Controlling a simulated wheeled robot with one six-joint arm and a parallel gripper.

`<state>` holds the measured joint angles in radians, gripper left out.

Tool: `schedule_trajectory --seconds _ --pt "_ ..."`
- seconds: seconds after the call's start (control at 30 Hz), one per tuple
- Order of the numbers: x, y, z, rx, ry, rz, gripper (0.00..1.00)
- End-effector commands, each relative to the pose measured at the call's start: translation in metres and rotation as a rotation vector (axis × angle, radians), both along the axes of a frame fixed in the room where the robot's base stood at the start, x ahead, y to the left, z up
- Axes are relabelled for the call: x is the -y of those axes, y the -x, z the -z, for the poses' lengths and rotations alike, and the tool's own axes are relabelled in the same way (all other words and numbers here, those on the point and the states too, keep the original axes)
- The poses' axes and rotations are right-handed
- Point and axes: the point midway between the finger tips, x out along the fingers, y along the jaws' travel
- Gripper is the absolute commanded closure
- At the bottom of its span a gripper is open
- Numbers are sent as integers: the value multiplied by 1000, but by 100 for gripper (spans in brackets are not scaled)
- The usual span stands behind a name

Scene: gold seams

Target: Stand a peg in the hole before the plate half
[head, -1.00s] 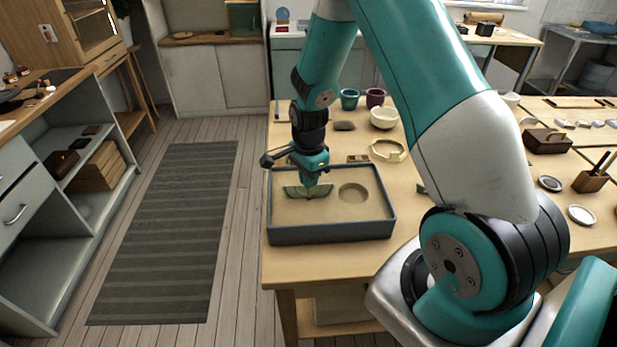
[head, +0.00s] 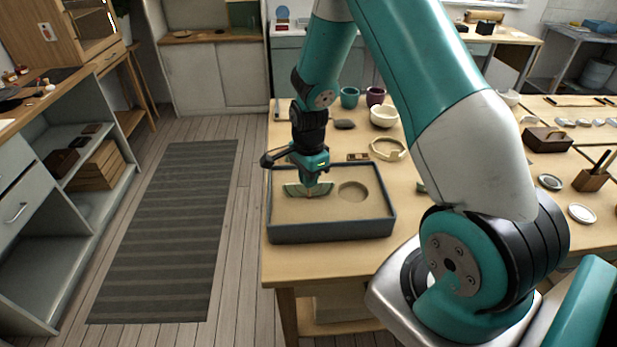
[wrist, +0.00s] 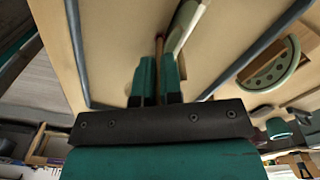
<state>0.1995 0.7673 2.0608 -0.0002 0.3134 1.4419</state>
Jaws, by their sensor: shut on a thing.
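My gripper (head: 311,187) is over the left part of the sand tray (head: 330,232), pointing down. In the wrist view its fingers (wrist: 157,85) are closed on a thin brown peg (wrist: 159,48). The green plate half (head: 292,189) stands in the sand, just behind the peg in the head view. In the wrist view the plate half (wrist: 186,25) shows as a pale and green edge, close beside the peg. A small reddish peg tip shows below my gripper in the head view. I cannot tell whether it is in a hole; the peg hole is hidden.
A round hollow (head: 352,191) lies in the sand to the right. Another green piece with holes (wrist: 268,72) lies outside the tray. The tray's walls stand around the sand.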

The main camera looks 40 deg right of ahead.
Motion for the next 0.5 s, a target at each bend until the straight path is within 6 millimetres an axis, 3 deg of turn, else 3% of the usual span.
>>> schedule_trajectory --seconds 0.5 --pt "0 0 9 0 0 0 100"
